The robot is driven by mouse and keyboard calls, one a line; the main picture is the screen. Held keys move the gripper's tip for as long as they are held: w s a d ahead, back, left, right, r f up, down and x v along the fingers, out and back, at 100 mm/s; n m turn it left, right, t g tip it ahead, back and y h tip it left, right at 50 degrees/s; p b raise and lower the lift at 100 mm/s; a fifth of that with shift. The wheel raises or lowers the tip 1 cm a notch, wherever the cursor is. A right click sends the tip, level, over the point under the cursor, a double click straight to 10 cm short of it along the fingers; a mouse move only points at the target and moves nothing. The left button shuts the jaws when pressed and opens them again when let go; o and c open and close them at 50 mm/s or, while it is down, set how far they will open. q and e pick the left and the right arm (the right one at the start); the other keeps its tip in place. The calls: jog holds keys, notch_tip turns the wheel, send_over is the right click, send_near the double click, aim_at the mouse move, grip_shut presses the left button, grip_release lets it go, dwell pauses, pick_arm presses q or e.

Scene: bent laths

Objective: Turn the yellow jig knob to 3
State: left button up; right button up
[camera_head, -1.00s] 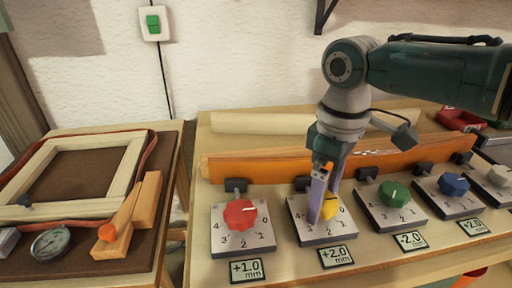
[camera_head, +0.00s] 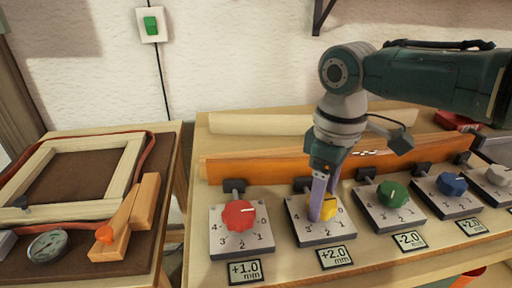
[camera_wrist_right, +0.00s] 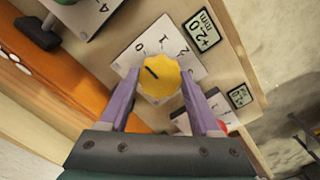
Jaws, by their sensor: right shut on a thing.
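The yellow knob (camera_head: 330,209) is on the second jig plate (camera_head: 318,232) from the left. My right gripper (camera_head: 322,208) reaches down over it, its purple fingers on either side. In the right wrist view, the yellow knob (camera_wrist_right: 160,82) sits between the two fingertips (camera_wrist_right: 159,80), which are shut on it. Its dark pointer line aims up and left, roughly toward the 0 mark. The 1 and 2 marks show beside it; 3 is hidden there. The display (camera_head: 335,256) in front reads +2.0 mm. My left gripper is not in view.
A red knob (camera_head: 239,215) stands to the left; green (camera_head: 392,194) and blue (camera_head: 453,183) knobs stand to the right, close by. An orange lath (camera_head: 260,169) lies behind the plates. A side table (camera_head: 140,264) holds a wooden frame and a gauge.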

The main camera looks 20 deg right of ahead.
jog(key=shift+c, duration=1.1)
jog(key=shift+r, duration=0.1)
